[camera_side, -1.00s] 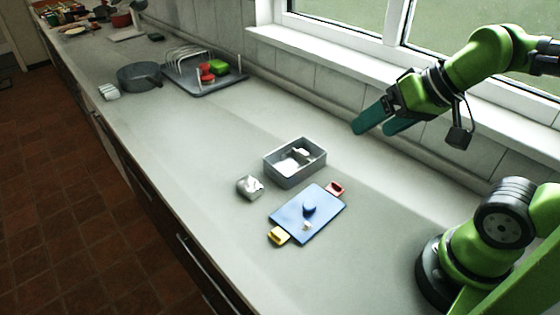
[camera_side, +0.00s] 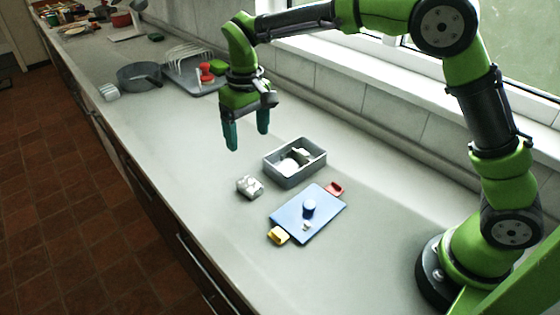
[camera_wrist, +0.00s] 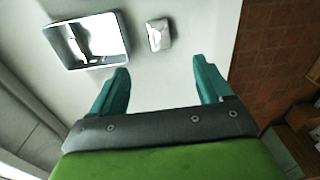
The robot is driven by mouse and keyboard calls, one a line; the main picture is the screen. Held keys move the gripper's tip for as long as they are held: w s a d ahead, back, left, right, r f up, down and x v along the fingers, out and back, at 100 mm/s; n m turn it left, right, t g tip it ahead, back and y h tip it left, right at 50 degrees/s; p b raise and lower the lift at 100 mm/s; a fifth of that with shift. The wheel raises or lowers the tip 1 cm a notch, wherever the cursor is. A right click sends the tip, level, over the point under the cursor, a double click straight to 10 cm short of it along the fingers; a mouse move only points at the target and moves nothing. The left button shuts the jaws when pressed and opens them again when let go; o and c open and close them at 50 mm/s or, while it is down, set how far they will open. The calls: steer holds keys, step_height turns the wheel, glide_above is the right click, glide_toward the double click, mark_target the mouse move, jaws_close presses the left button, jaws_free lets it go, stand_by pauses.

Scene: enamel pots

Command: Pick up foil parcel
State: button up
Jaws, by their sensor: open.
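The foil parcel (camera_side: 249,186) is a small crumpled silver lump on the pale counter, just left of the grey bin. It also shows in the wrist view (camera_wrist: 158,35), beyond my fingertips and to the right of the bin. My gripper (camera_side: 247,142) points down with its two teal fingers apart and empty, above the counter and beyond the parcel in the side view. In the wrist view its fingers (camera_wrist: 160,72) are spread with bare counter between them. Nothing hides the parcel.
The grey bin (camera_side: 296,178) holds pale items. A blue board (camera_side: 290,224) with red and yellow ends carries a blue knob-like piece (camera_side: 309,207). A dish rack (camera_side: 190,68) and a grey pot (camera_side: 139,77) stand farther back. The counter around the parcel is clear.

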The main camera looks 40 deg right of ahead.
steer(key=w+r, duration=0.2)
glide_above(250, 184)
steer(key=f, duration=1.1)
steer(key=shift+w+f, duration=0.3)
steer(key=shift+f, duration=0.1)
steer(key=f, duration=0.4)
steer(key=shift+s+f, duration=0.1)
steer(key=shift+s, duration=0.3)
steer(key=shift+f, duration=0.55)
steer(key=shift+w, duration=0.1)
steer(key=c, duration=1.2)
steer(key=shift+r, duration=0.1)
